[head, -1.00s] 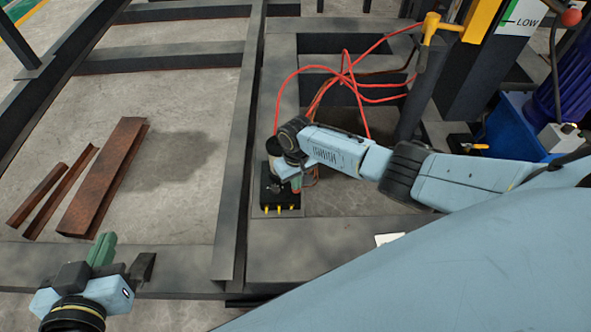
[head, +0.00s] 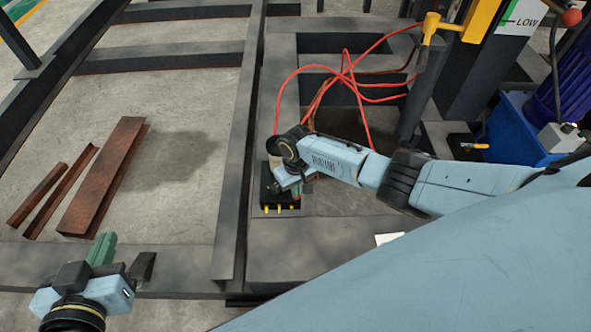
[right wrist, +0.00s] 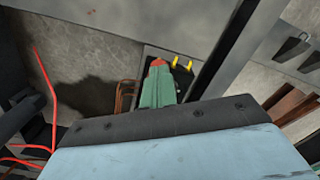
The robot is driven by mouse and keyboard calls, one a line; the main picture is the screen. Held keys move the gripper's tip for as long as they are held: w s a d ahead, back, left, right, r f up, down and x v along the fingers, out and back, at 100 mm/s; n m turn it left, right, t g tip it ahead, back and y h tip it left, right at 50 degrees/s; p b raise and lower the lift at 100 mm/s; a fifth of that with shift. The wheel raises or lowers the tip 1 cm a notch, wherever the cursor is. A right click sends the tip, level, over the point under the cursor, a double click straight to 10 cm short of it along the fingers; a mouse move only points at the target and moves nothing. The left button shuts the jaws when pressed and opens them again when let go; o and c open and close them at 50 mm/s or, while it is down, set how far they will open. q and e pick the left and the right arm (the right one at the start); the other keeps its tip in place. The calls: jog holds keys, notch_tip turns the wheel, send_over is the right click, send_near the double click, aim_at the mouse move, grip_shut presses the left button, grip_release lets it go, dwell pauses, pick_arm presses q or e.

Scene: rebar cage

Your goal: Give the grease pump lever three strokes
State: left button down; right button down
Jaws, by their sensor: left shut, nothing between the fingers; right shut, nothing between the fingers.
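A black block with several yellow fittings (head: 268,200), likely the grease pump, sits on the dark steel frame in the head view. It also shows in the right wrist view (right wrist: 183,72). My right gripper (right wrist: 158,78) is shut with its green fingers together, over or beside that block. A small red-orange tip (right wrist: 157,62) shows right at the fingertips; I cannot tell whether it is the lever's end or whether they touch. In the head view my right wrist hides most of the gripper and part of the block. My left gripper (head: 104,247) is shut and empty at the lower left.
Red hoses (head: 345,75) loop behind my right wrist. A yellow T-shaped handle (head: 435,25), a gauge marked LOW (head: 520,18) and a blue tank (head: 515,135) stand at the right. Rusty steel pieces (head: 105,175) lie on the floor at left. Frame beams (head: 238,150) surround the block.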

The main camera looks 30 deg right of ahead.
jog(key=shift+s+f, duration=0.1)
jog(key=shift+f, duration=0.15)
jog(key=shift+s+a+f, duration=0.25)
jog(key=shift+s+f, duration=0.1)
jog(key=shift+f, duration=0.25)
jog(key=shift+s+a+f+b, duration=0.1)
jog(key=shift+s+f+b, duration=0.2)
jog(key=shift+f, duration=0.3)
jog(key=shift+s+a+f+b, duration=0.15)
jog(key=shift+s+f+b, duration=0.15)
jog(key=shift+f, duration=0.35)
